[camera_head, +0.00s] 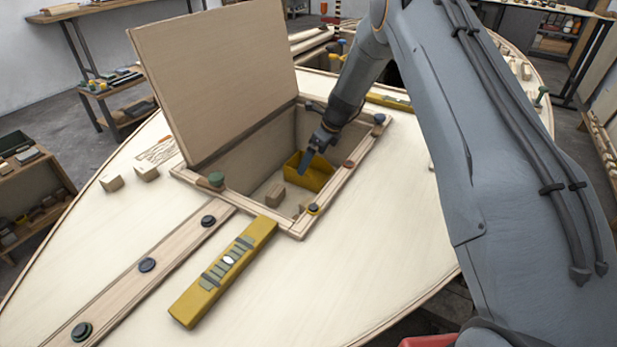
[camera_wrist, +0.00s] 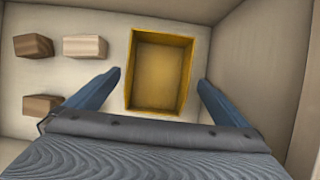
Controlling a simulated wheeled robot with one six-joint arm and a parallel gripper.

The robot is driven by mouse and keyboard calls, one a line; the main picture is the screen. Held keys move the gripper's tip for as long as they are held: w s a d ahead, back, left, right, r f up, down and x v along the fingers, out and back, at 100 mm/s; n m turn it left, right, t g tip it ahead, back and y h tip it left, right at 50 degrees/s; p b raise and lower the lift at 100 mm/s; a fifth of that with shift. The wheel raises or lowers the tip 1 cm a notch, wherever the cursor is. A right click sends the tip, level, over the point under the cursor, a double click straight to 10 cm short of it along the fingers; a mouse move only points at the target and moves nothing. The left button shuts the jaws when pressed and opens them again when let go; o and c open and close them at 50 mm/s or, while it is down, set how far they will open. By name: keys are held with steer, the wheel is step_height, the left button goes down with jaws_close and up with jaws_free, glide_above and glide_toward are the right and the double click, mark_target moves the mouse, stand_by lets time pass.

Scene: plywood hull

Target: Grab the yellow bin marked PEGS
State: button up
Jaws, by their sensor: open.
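A yellow open-topped bin (camera_head: 308,171) sits inside the square hatch opening in the plywood deck. In the wrist view the bin (camera_wrist: 132,75) looks empty, and its near end lies between the two blue fingers of my gripper (camera_wrist: 158,88). The fingers are apart, one on each side of the bin, with a gap to each wall. In the head view my gripper (camera_head: 307,160) reaches down into the hatch and covers part of the bin. No PEGS marking is readable in either view.
Several wooden blocks (camera_wrist: 84,47) lie left of the bin on the hatch floor. The hatch walls surround it, and the raised lid (camera_head: 215,70) stands at the back left. A yellow level-like bar (camera_head: 222,272) lies on the deck in front.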

mark_target(308, 169)
steer(key=x, duration=0.6)
steer(key=shift+s+a+f+p, duration=0.1)
steer(key=shift+s+f+p, duration=0.1)
steer(key=shift+f+p, duration=0.15)
steer(key=shift+c, duration=0.4)
steer(key=c, duration=0.9)
